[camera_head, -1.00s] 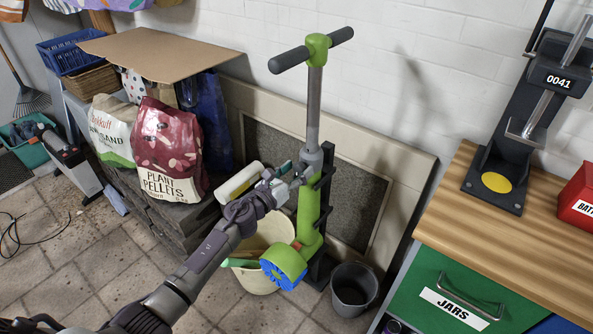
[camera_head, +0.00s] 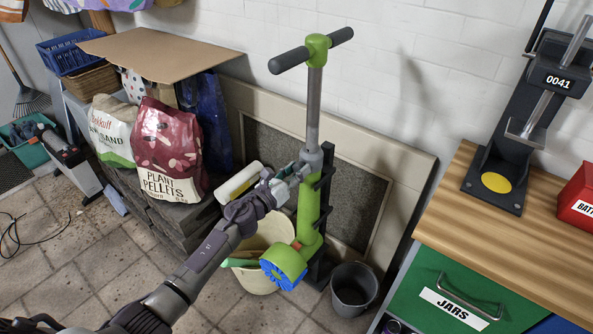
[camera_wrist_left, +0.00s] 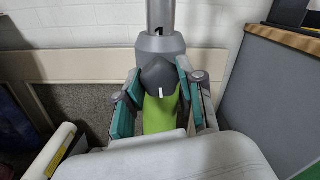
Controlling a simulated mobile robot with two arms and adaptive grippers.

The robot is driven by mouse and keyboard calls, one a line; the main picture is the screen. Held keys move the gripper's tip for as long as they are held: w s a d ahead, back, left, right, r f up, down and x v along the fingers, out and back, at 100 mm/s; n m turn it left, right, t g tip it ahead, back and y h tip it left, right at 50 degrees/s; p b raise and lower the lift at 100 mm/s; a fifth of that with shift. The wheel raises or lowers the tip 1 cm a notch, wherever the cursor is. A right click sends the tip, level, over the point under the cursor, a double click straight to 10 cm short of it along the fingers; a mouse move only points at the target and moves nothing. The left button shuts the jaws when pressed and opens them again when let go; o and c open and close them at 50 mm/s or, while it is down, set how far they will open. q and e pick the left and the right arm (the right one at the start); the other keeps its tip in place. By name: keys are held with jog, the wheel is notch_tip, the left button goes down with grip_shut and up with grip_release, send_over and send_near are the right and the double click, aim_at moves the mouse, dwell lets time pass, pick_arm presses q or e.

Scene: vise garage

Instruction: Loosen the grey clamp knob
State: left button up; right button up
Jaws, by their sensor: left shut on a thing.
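The green and grey tool (camera_head: 307,205) stands upright against the back wall, with a black T-handle on a grey shaft. In the left wrist view, the dark grey clamp knob (camera_wrist_left: 158,75) with a white mark sits below the grey collar (camera_wrist_left: 160,46), on the green tube (camera_wrist_left: 160,115). My left gripper (camera_head: 299,172) comes in from the left at the collar. In the wrist view its teal pads stand on both sides of the knob, and it is shut on it. In the head view the gripper mostly hides the knob. My right gripper is not in view.
A cream bucket (camera_head: 258,278) and a dark bucket (camera_head: 354,289) stand by the tool's foot. A framed panel (camera_head: 405,165) leans on the wall behind. Sacks (camera_head: 170,150) stand at left, and a wooden-topped workbench (camera_head: 470,230) at right. Floor in front is clear.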

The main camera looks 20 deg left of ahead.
pick_arm(q)
jog(key=n, duration=0.6)
jog(key=shift+p, duration=0.4)
jog(key=n+p, duration=0.1)
jog(key=n, duration=0.4)
jog(key=n+p, duration=0.2)
jog(key=n, duration=0.4)
jog(key=shift+n, duration=0.4)
jog(key=n+p, duration=0.1)
jog(key=n, duration=0.4)
jog(key=shift+f, duration=0.15)
jog(key=shift+n, duration=0.3)
jog(key=o, duration=1.1)
jog(key=shift+o, duration=0.2)
jog(key=v, duration=1.2)
